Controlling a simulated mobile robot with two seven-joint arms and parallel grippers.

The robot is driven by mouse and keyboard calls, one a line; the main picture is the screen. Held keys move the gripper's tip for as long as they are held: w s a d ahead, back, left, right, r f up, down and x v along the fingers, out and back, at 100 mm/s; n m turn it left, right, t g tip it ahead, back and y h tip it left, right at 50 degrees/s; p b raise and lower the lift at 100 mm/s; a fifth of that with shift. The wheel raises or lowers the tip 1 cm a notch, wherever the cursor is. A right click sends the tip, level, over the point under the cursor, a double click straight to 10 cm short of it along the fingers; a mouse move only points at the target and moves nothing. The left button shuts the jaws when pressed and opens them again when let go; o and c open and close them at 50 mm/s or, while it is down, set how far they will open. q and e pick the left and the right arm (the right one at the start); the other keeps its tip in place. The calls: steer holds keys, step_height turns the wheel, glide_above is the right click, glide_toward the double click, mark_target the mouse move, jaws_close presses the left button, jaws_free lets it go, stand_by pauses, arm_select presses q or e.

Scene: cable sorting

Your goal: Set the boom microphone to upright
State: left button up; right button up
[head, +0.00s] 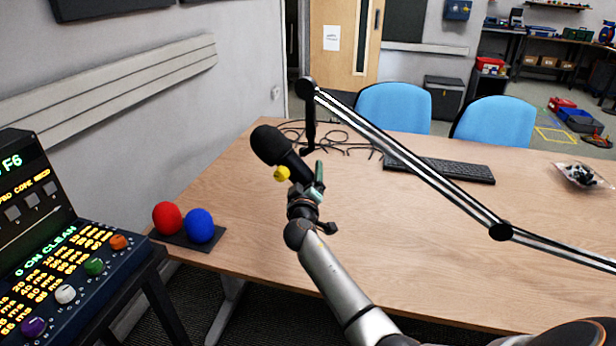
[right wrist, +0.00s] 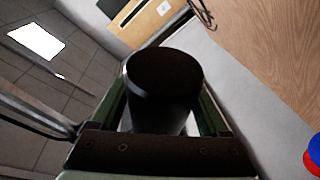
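The boom microphone (head: 272,147) is black and tilted, its rounded head up and to the left. It is beside the short black drop post (head: 309,125) at the end of the boom arm (head: 400,152). My right gripper (head: 309,180) is at the microphone's lower end, a greenish finger on its right side. In the right wrist view the dark cylindrical microphone (right wrist: 163,75) lies between the two fingers (right wrist: 163,115). I see no clear gap beside it, but cannot tell whether the fingers press on it. My left gripper is out of view.
A yellow ball (head: 282,173) shows beside the microphone. Red (head: 167,217) and blue (head: 199,225) balls are on a dark plate at the table's left edge. A keyboard (head: 440,170) and loose cables (head: 335,138) lie behind. A control panel (head: 70,275) stands left. The table's middle is clear.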

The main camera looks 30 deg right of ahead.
jaws_close()
stand_by(0.4)
